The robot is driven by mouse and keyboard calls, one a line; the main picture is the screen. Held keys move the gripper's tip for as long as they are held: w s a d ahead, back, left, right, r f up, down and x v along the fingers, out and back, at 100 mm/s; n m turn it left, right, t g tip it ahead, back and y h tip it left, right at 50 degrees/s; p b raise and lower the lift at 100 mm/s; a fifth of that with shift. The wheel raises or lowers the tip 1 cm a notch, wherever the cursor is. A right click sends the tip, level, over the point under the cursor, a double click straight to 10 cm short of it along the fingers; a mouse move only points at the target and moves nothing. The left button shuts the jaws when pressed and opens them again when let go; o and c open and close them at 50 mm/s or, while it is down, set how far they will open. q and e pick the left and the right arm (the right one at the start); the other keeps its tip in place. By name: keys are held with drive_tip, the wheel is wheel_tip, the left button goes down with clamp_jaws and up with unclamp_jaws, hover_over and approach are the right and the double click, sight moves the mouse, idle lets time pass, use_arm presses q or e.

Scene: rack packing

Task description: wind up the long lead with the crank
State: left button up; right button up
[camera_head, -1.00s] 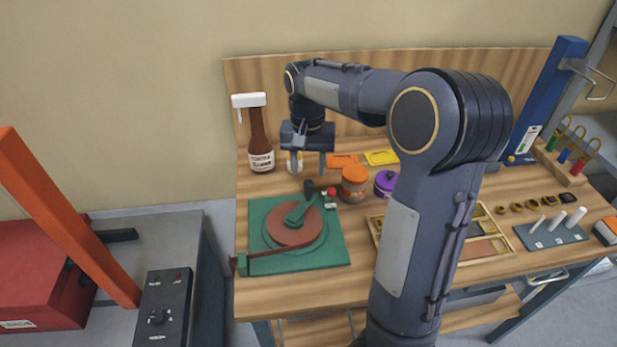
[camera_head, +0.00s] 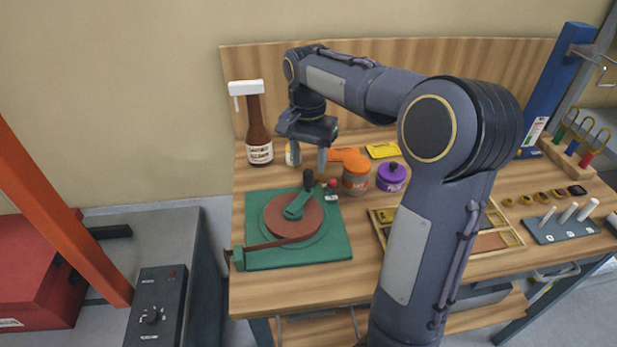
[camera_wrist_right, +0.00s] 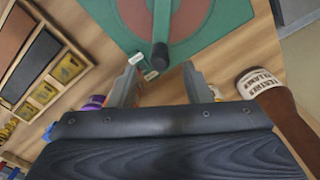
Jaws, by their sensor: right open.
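The winder is a green base plate (camera_head: 330,247) carrying a reddish-brown reel disc (camera_head: 285,222). Its green crank arm (camera_head: 296,206) points to the back right and ends in an upright dark knob (camera_head: 308,180). A thin brown lead (camera_head: 275,244) runs from the reel's front edge to a green post (camera_head: 239,258) at the plate's front left corner. My right gripper (camera_head: 309,160) is open and empty, fingers down, just behind the knob. In the right wrist view the knob (camera_wrist_right: 160,56) lies near the gap between the fingertips (camera_wrist_right: 162,70), apparently untouched. My left gripper is not in view.
A brown sauce bottle (camera_head: 257,130) stands left of the gripper. Small red and white pieces (camera_head: 332,190) lie close beside the knob. A compartment tray (camera_head: 508,236) is farther right.

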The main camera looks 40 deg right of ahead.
sight(309, 171)
wheel_tip(309, 171, down, 5)
drive_tip(key=shift+f, duration=0.1)
idle(0.3)
clamp_jaws()
